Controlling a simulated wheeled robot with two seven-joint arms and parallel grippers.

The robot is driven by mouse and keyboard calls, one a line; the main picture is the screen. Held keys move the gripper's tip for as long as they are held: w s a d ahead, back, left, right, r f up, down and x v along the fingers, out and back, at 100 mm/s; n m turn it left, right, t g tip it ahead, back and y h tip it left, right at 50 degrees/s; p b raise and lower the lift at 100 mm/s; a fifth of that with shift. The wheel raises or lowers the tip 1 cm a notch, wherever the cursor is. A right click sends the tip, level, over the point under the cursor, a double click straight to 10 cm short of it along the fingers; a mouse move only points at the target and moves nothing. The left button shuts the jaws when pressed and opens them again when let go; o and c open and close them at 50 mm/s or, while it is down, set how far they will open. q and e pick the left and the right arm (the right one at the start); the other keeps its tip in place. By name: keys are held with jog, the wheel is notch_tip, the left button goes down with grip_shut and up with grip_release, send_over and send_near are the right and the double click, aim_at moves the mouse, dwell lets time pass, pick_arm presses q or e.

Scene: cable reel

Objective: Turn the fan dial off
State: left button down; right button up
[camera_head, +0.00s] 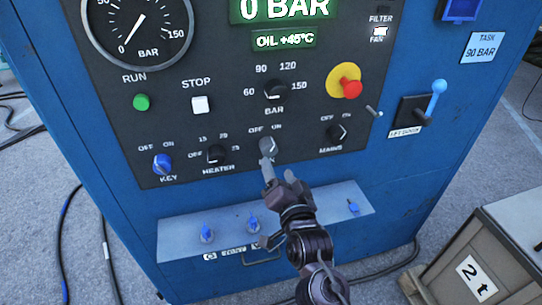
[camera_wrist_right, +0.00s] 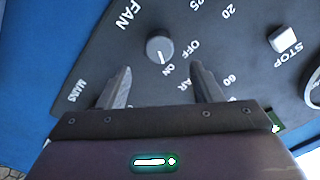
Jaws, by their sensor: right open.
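The fan dial (camera_head: 268,147) is a round grey knob low in the middle of the dark control panel, with OFF and ON printed above it. It also shows in the right wrist view (camera_wrist_right: 160,48), beside the FAN label, and its white mark points toward ON. My right gripper (camera_head: 278,173) is open just below and in front of the dial. In the right wrist view its two fingers (camera_wrist_right: 161,72) stand apart, with the dial beyond their tips, roughly centred between them. The gripper looks empty and apart from the dial. My left gripper is not in view.
The heater dial (camera_head: 217,153) and blue key switch (camera_head: 162,164) are left of the fan dial. The mains dial (camera_head: 338,131) is right, and the bar dial (camera_head: 275,90) above. A lower ledge (camera_head: 180,238) carries blue valves. A crate (camera_head: 490,265) stands at lower right.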

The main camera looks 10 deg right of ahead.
aim_at(270, 152)
jog(key=w+p, duration=0.1)
jog(key=w, duration=0.6)
jog(key=shift+w+a, duration=0.15)
jog(key=shift+w, duration=0.05)
jog(key=shift+p, duration=0.3)
jog(key=c, duration=1)
